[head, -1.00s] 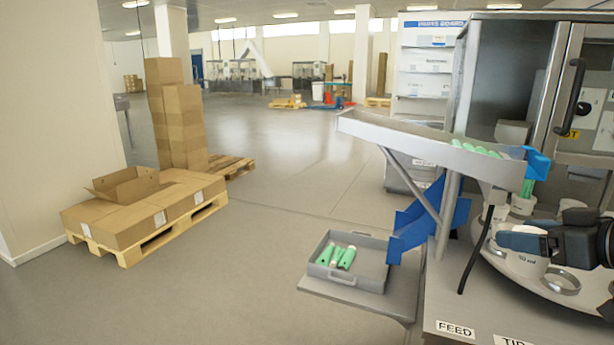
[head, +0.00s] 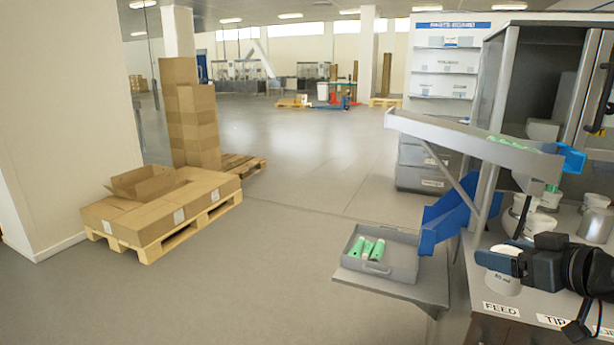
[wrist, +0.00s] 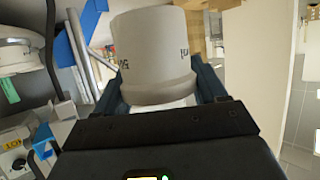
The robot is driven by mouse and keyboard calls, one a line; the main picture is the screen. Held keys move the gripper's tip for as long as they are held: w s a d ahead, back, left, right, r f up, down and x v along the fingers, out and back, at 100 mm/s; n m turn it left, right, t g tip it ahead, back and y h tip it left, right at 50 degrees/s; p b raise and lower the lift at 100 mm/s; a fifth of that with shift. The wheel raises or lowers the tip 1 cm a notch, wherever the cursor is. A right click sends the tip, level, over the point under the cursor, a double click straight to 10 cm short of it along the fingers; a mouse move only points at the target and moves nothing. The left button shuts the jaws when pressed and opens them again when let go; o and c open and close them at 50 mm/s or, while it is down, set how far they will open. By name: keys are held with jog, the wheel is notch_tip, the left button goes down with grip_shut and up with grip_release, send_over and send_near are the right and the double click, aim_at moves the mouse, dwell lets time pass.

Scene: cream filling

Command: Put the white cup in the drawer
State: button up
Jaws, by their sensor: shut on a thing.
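The white cup (head: 503,285) is in my gripper (head: 498,261) at the right of the head view, in front of the machine. It has dark printed marks. The fingers are shut on its sides. In the wrist view the cup (wrist: 154,45) fills the top middle between the dark blue fingers. A grey drawer unit (head: 418,179) with white labels stands under the parts board, beyond the chute. Its drawers look shut, and the blue chute hides part of it.
A grey tray (head: 395,265) with green tubes sits on a side shelf left of the bench. A sloping metal chute (head: 470,142) and a blue chute (head: 443,214) stand behind it. More white cups (head: 541,226) stand on the bench. A pallet of cartons (head: 160,215) is at left; open floor lies between.

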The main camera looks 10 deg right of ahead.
jog(key=s+a+f, duration=0.2)
jog(key=a+f, duration=0.5)
jog(key=f, duration=0.3)
jog(key=s+a+f+m+h, duration=0.1)
jog(key=s+a+f, duration=0.1)
jog(key=a+f, duration=0.5)
jog(key=s+a+f+h, duration=0.1)
jog(key=a+f, duration=0.6)
jog(key=f, duration=0.7)
jog(key=shift+s+f+m, duration=0.15)
jog(key=shift+s+m, duration=0.25)
jog(key=shift+s, duration=0.45)
